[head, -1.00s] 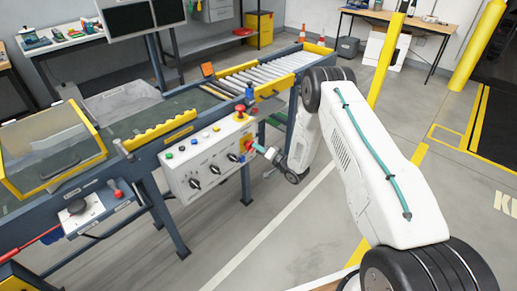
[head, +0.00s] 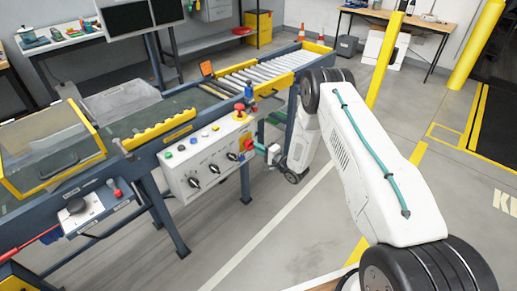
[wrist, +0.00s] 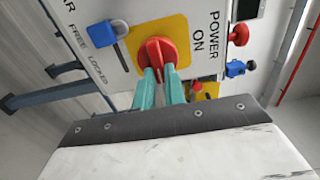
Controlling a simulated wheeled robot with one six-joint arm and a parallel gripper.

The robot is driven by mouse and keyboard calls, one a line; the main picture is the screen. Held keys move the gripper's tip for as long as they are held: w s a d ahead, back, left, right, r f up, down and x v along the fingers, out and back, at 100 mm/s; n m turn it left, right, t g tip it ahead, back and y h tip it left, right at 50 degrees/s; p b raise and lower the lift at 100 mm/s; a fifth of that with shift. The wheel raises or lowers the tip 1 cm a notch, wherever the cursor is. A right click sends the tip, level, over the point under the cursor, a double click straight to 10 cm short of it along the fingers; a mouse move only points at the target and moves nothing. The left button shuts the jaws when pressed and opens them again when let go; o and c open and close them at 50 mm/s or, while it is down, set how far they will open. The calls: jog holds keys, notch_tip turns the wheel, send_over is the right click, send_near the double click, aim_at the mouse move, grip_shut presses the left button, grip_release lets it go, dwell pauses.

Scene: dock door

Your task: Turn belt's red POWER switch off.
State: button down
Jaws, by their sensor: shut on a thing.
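The red POWER switch (wrist: 155,52) is a rotary knob on a yellow square plate (wrist: 178,27) at the right end of the belt's white control panel (head: 205,160). In the head view the switch (head: 248,145) is small and partly hidden by my gripper. My gripper (wrist: 159,78) has teal fingers shut on the knob's red handle, one on each side. In the head view my gripper (head: 257,148) reaches the panel from the right. The words POWER and ON stand right of the knob in the wrist view. I cannot tell exactly which mark the handle points at.
Black knobs (head: 193,182) lie to the left on the panel.

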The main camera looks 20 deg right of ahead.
dwell(0.4)
jog(key=c, duration=1.5)
grip_release()
jog(key=shift+o, duration=0.2)
jog(key=v, duration=0.7)
jog(key=shift+s+d, duration=0.2)
jog(key=shift+s, duration=0.15)
